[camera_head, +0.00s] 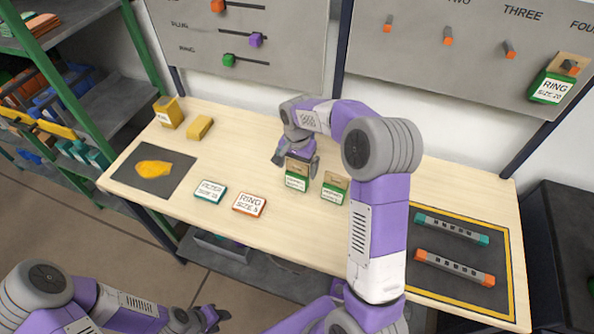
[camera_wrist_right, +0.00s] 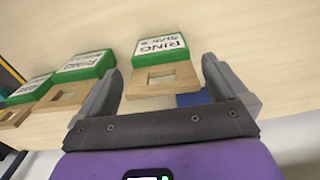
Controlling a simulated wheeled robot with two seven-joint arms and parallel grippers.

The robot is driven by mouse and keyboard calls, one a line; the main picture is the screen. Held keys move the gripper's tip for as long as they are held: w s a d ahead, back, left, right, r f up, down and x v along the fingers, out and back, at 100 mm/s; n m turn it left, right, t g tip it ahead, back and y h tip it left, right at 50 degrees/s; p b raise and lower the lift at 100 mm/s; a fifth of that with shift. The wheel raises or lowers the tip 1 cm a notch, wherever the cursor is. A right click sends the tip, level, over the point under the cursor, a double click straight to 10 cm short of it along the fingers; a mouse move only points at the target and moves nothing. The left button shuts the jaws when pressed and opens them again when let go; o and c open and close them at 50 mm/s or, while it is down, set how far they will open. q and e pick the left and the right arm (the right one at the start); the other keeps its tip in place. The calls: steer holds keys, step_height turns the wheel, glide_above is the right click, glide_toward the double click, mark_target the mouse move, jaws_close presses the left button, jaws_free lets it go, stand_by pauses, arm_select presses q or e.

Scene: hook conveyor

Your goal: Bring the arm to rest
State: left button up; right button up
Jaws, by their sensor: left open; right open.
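My right arm reaches over the table, with its gripper (camera_head: 296,160) low beside a green and white box (camera_head: 297,180) with a tan tab. In the right wrist view the gripper (camera_wrist_right: 165,85) is open, and a green box labelled RING (camera_wrist_right: 160,47) lies ahead, its tan tab between the spread fingers. I cannot tell whether they touch it. My left gripper (camera_head: 212,316) is open and empty, low at the front, away from the table.
Peg boards (camera_head: 450,60) rise behind; a green shelf (camera_head: 95,105) stands left.

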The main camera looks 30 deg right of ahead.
steer(key=shift+s+r, duration=0.1)
steer(key=shift+r, duration=1.8)
